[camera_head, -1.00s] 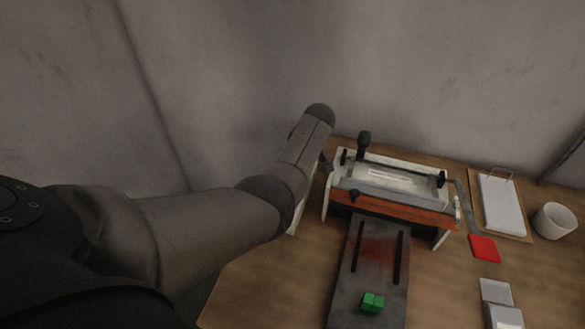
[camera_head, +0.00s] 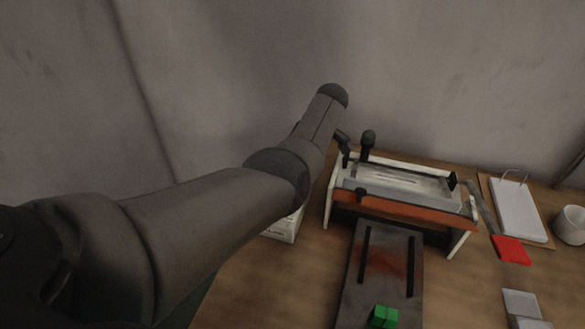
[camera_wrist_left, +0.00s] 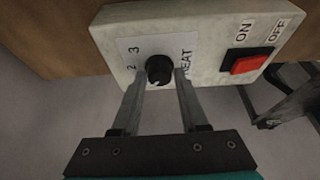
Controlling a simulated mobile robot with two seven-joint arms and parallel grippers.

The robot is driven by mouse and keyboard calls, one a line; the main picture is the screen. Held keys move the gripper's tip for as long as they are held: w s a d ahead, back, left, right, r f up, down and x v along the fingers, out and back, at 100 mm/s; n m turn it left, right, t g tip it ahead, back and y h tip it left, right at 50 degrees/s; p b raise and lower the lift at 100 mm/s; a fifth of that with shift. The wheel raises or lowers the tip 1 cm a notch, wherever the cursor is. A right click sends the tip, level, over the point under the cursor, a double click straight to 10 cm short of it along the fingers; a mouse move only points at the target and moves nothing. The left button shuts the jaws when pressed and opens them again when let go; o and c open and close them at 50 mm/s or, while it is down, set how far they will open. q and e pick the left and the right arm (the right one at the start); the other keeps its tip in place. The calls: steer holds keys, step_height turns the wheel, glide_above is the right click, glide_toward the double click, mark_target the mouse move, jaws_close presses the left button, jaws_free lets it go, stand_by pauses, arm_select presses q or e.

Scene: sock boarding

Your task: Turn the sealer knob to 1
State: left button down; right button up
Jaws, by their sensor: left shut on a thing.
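The sealer knob (camera_wrist_left: 159,70) is small, round and black, on the face of a pale control box (camera_wrist_left: 205,35). The face has the numbers 2 and 3 and the word HEAT beside the knob; no 1 is visible. My left gripper (camera_wrist_left: 160,76) has its two fingers on either side of the knob and is shut on it. In the head view my left arm hides the gripper and knob, and part of a white box (camera_head: 283,229) shows below the arm. My right gripper is not in view.
A red switch (camera_wrist_left: 249,63) marked ON and OFF is on the same box. In the head view the sealer frame (camera_head: 410,207) stands right of my arm, with a dark plate (camera_head: 386,275) and green block (camera_head: 384,317) in front. A red piece (camera_head: 511,250) and white cup (camera_head: 571,224) lie further right.

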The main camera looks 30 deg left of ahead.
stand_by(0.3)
arm_select(q)
steer(key=shift+c, duration=2.2)
jaws_free()
steer(key=p+v, duration=0.2)
steer(key=v, duration=1.3)
steer(key=shift+r, duration=0.1)
